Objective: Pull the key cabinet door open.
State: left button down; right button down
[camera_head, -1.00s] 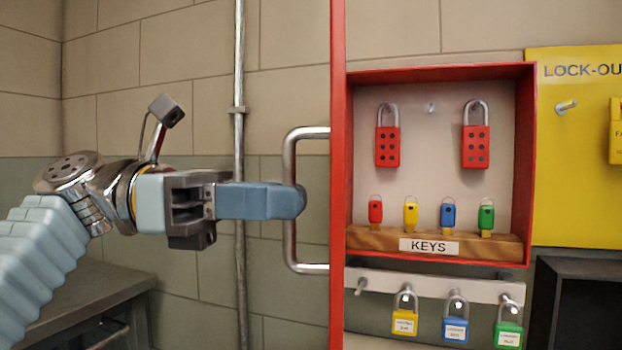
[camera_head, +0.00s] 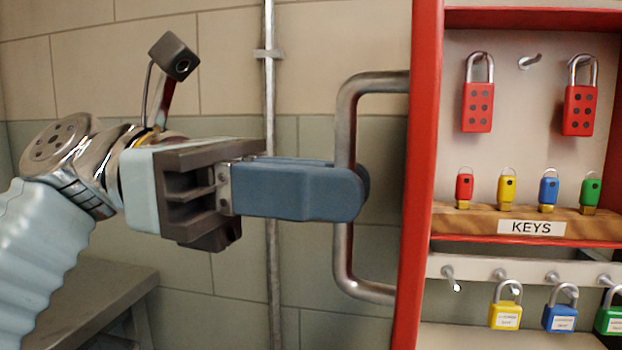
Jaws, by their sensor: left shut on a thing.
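The red key cabinet door (camera_head: 420,180) stands swung open, seen nearly edge-on at the left side of the key cabinet (camera_head: 530,14). Its grey metal handle (camera_head: 348,110) is a tall loop sticking out to the left of the door. My left gripper (camera_head: 352,192) comes in from the left and is shut on the upright bar of the handle, around its middle. The fingers hide that part of the bar. My right gripper is not in view.
Inside the cabinet, red padlocks (camera_head: 478,108) hang on pegs above a wooden key rack (camera_head: 470,220) with coloured keys. Coloured padlocks (camera_head: 506,312) hang on a rail below. A thin vertical pipe (camera_head: 270,90) runs behind my left gripper. A grey bench (camera_head: 95,290) stands lower left.

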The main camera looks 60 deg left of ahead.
pick_arm(q)
jog(key=shift+w+a, duration=0.15)
jog(key=shift+w, duration=0.05)
jog(key=c, duration=1.2)
grip_release()
jog(key=shift+w, duration=0.15)
jog(key=shift+o, duration=0.2)
jog(key=v, duration=1.4)
jog(key=shift+p, duration=0.45)
